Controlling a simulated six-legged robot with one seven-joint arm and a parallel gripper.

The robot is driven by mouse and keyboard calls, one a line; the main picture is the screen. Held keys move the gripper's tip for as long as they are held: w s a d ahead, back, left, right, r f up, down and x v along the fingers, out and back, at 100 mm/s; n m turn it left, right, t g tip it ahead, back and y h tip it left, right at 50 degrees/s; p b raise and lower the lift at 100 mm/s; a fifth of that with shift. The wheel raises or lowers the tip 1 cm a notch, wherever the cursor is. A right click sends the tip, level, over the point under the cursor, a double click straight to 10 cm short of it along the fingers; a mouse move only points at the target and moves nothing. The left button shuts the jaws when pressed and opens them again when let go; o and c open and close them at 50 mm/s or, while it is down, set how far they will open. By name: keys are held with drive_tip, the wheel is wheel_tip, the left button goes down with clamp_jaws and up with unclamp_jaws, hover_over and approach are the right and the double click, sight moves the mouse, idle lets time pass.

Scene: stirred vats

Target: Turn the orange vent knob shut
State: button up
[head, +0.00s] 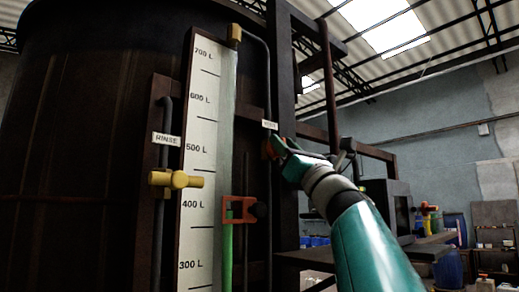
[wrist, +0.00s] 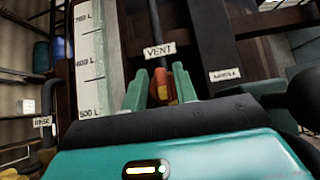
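The orange vent knob (wrist: 160,86) shows in the wrist view under a white VENT label (wrist: 159,51), with yellow on its side. It lies between the two green fingers of my gripper (wrist: 160,92), close to both. I cannot tell whether the fingers press on it. In the head view my gripper (head: 276,148) reaches the pipe right of the level scale, and a small orange-red part of the knob (head: 268,150) shows beside it. The fingers hide much of the knob there.
A large dark vat (head: 80,130) fills the left. A white litre scale (head: 200,150), a yellow rinse valve (head: 175,180) and an orange-red clamp (head: 238,209) sit left of my gripper. A dark vertical post (head: 283,90) stands close by. Open room lies at the right.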

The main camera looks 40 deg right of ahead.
clamp_jaws()
drive_tip(key=shift+f+m+h, duration=0.1)
drive_tip(key=shift+m+h, duration=0.6)
drive_tip(key=shift+m, duration=0.1)
drive_tip(key=shift+w+a+m+g+h, duration=0.1)
drive_tip(key=shift+m+g+h, duration=1.05)
drive_tip(key=shift+m+h, duration=1.3)
drive_tip(key=shift+m+g+h, duration=1.1)
drive_tip(key=shift+m+h, duration=0.65)
drive_tip(key=shift+m, duration=1.25)
drive_tip(key=shift+w+a+m+g+h, duration=0.1)
drive_tip(key=shift+m+g+h, duration=1.05)
drive_tip(key=shift+m+h, duration=1.3)
drive_tip(key=shift+d+m+g, duration=0.1)
drive_tip(key=shift+m+g, duration=2.2)
drive_tip(key=shift+m, duration=0.9)
drive_tip(key=shift+m+g+y, duration=0.75)
drive_tip(key=shift+m+g, duration=0.45)
drive_tip(key=shift+m, duration=0.4)
drive_tip(key=shift+s, duration=0.1)
